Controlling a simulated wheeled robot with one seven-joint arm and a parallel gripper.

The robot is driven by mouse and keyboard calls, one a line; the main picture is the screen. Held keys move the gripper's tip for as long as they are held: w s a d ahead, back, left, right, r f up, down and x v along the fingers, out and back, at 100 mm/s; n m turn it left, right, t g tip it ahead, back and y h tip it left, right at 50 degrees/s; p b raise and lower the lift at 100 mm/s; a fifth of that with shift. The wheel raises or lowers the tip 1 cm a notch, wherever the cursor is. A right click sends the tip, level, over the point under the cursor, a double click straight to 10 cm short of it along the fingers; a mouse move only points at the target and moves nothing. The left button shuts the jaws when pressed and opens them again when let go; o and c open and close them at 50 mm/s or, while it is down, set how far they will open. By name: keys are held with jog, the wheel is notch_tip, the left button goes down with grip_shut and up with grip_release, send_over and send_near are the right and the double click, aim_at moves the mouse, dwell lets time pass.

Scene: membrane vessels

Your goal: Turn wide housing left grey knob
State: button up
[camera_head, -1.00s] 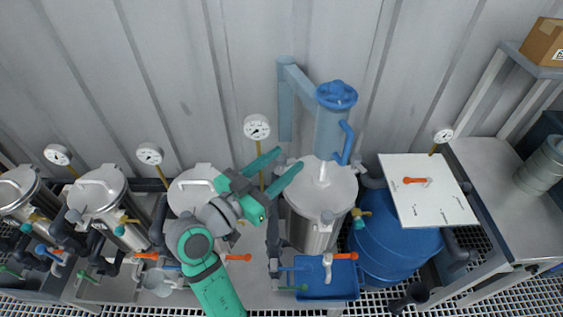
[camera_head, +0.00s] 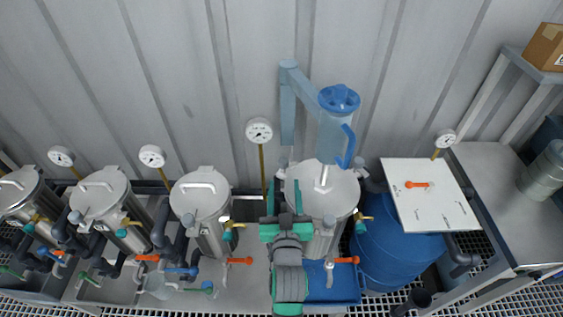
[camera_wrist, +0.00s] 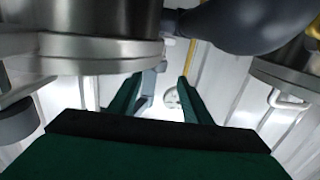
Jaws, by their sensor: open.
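The wide housing (camera_head: 322,185) is the large steel vessel with a flat round lid, right of centre in the head view. Grey knobs sit around its lid rim; a left grey knob (camera_head: 281,173) shows just beyond my gripper. My gripper (camera_head: 284,192) is open, its two green fingers pointing at the wall along the housing's left side. In the wrist view the fingers (camera_wrist: 157,92) are apart, with the housing's flange (camera_wrist: 90,55) at upper left. A grey piece (camera_wrist: 147,86) shows between them near the left finger; I cannot tell if it touches. My wrist hides the housing's lower left side.
A pressure gauge (camera_head: 259,131) on a brass stem rises behind my gripper. A narrower steel housing (camera_head: 202,200) stands to the left. A blue drum (camera_head: 395,250) and white board (camera_head: 425,200) are at right.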

aim_at(283, 166)
jog(key=shift+s+d, duration=0.1)
jog(key=shift+d, duration=0.15)
jog(key=w, duration=1)
jog(key=shift+w+a, duration=0.3)
jog(key=c, duration=1.1)
jog(key=shift+a, duration=0.15)
